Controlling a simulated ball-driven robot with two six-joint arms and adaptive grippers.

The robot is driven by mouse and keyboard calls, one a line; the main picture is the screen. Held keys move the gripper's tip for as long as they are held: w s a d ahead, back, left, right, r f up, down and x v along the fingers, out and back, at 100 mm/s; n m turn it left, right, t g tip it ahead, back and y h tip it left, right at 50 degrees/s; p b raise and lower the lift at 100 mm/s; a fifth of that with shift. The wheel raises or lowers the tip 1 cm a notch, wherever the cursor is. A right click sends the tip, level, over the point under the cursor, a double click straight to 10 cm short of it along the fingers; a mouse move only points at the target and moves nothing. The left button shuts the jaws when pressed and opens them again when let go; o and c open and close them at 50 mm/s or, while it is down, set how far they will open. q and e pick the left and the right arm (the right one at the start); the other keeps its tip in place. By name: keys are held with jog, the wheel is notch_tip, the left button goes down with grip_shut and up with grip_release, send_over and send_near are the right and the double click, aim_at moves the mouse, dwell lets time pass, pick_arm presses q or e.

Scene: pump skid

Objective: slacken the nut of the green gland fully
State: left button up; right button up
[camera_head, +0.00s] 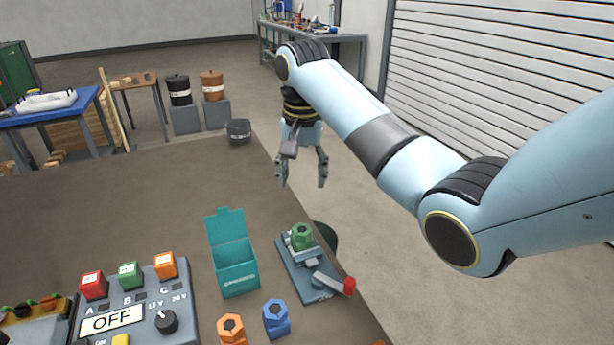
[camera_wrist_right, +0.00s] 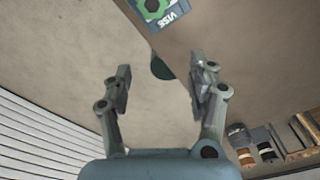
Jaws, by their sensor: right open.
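The green gland (camera_head: 302,236) stands upright in a small grey-blue vise (camera_head: 313,294) near the table's right edge. Its green hexagonal nut is on top; its lower part is hidden by the vise jaws. It also shows at the top edge of the wrist view (camera_wrist_right: 153,7), beside the vise's lettered plate (camera_wrist_right: 174,18). My right gripper (camera_head: 301,184) is open and empty, fingers pointing down, beyond and above the gland and apart from it. The wrist view shows the spread fingers (camera_wrist_right: 160,75) with nothing between them. My left gripper is out of view.
The vise's lever with a red end (camera_head: 349,286) sticks out to the right. A teal open-lidded box (camera_head: 236,272) stands left of the vise. Orange (camera_head: 231,329) and blue (camera_head: 276,318) hexagonal pieces stand in front. A switch box (camera_head: 140,310) reads OFF. The far tabletop is mostly clear.

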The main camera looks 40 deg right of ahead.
aim_at(302, 228)
jog(key=s+a+r+p, duration=0.2)
jog(key=s+a+p, duration=0.1)
jog(key=p, duration=0.1)
jog(key=shift+g+y, duration=0.3)
jog(key=shift+g, duration=0.1)
jog(key=f, duration=1.1)
jog(key=shift+s+f, duration=0.1)
jog(key=shift+s, duration=0.15)
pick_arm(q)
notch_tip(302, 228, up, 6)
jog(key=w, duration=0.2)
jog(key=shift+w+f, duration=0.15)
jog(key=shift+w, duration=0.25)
pick_arm(e)
jog(key=shift+d, duration=0.1)
jog(key=c, duration=1.2)
jog(key=shift+o, duration=0.2)
